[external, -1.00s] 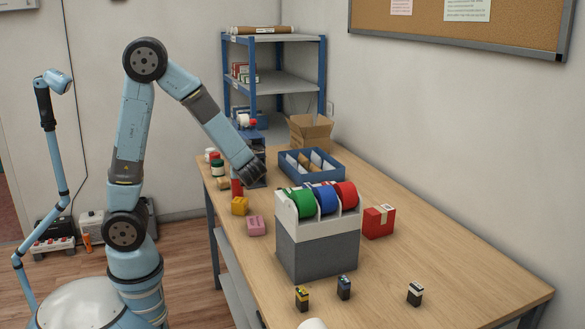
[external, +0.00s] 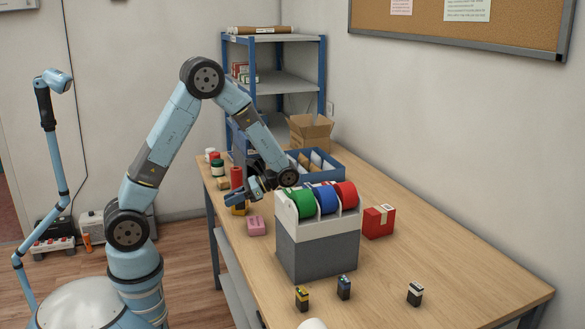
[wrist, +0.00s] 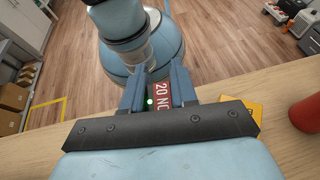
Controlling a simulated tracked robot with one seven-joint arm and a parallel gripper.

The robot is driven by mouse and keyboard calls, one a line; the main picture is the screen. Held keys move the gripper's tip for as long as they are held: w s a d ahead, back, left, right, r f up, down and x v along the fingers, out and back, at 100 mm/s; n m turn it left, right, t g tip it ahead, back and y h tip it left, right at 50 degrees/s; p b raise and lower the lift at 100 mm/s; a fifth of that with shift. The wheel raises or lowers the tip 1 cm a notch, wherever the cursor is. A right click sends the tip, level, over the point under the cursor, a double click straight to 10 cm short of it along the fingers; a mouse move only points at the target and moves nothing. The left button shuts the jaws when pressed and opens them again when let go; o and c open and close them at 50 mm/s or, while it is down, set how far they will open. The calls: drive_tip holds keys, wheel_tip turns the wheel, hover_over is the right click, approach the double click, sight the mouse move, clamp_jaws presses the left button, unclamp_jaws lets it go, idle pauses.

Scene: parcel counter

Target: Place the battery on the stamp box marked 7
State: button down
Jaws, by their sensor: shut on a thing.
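My gripper (external: 236,196) is above the table's left edge, pointing towards my base. In the wrist view its fingers (wrist: 158,95) are shut on what looks like the battery (wrist: 162,98), a thing with a red label and white lettering reading "20 NO". The rest of it is hidden. A yellow box (external: 239,211) is below the gripper and shows beside the right finger in the wrist view (wrist: 243,110). A pink box (external: 255,226) lies nearer the camera. These look like stamp boxes, but I cannot read a 7 on either.
A grey tape dispenser (external: 318,247) with green, blue and red rolls stands right of my gripper. A red cylinder (external: 237,177) stands close behind it. A red box (external: 378,221), a blue tray (external: 330,171) and several small blocks (external: 344,289) are on the table. The front right is mostly clear.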

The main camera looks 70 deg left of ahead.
drive_tip(key=w+d+r+n+t+h, duration=0.2)
drive_tip(key=w+d+n+t+h, duration=0.4)
drive_tip(key=w+d+n+h, duration=0.5)
drive_tip(key=w+a+r+n+t+h, duration=0.2)
drive_tip(key=w+a+r+n+t, duration=0.1)
drive_tip(key=w+r+n+t, duration=0.3)
drive_tip(key=w+a+r+n+t+h, duration=0.1)
drive_tip(key=w+a+r+n+t, duration=0.2)
drive_tip(key=w+n+t, duration=0.4)
drive_tip(key=shift+g, duration=0.3)
drive_tip(key=w+f, duration=0.3)
drive_tip(key=w, duration=0.1)
drive_tip(key=w+f, duration=0.2)
drive_tip(key=w, duration=0.3)
drive_tip(key=w+f, duration=0.3)
drive_tip(key=w, duration=0.2)
drive_tip(key=shift+w+a+f, duration=0.2)
drive_tip(key=shift+a+f, duration=0.05)
drive_tip(key=shift+f, duration=0.05)
drive_tip(key=shift+w+f, duration=0.4)
drive_tip(key=shift+f, duration=0.1)
drive_tip(key=shift+w+f, duration=0.1)
drive_tip(key=shift+f, duration=1.5)
